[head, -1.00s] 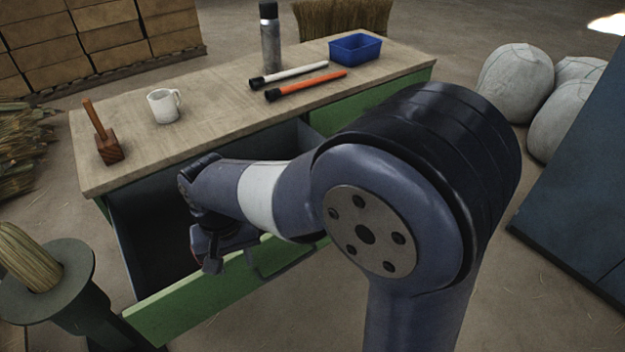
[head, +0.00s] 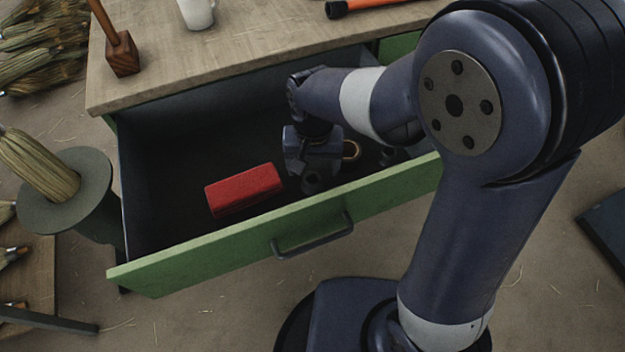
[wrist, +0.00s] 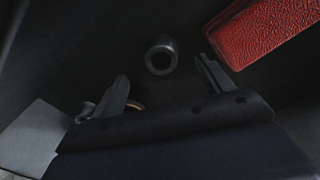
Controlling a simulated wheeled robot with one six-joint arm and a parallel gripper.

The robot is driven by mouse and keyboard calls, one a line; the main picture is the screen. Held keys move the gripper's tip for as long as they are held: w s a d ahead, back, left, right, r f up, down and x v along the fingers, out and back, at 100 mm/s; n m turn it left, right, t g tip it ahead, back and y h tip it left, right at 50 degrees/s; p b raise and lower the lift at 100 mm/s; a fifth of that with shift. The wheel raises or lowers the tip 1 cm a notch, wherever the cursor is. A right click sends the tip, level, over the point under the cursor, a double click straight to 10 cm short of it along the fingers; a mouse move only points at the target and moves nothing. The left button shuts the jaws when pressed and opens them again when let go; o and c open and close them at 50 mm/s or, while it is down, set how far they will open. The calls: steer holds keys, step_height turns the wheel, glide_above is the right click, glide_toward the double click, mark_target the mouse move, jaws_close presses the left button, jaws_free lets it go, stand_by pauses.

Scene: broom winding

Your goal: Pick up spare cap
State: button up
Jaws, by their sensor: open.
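A dark, hollow round cap (wrist: 161,54), which looks like the spare cap, lies on the floor of the open drawer (head: 160,165). In the wrist view it sits just beyond and between my two spread fingertips, apart from both. My gripper (wrist: 162,72) is open and empty, pointing down into the drawer. In the head view my gripper (head: 312,172) is inside the drawer, right of a red box, and I cannot clearly separate the cap from the fingers there.
The red box (head: 243,189) lies close by; it also shows in the wrist view (wrist: 265,30). A brass ring (head: 351,150) and a small dark item (head: 388,155) lie to the right. The green drawer front (head: 210,248) with its handle stands near. The drawer's left side is clear.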

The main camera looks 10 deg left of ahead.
mark_target(312, 178)
step_height(312, 178, down, 5)
steer(key=shift+a+f+b, duration=0.1)
steer(key=shift+b, duration=0.25)
steer(key=shift+c, duration=0.4)
steer(key=c, duration=1)
steer(key=shift+o, duration=0.2)
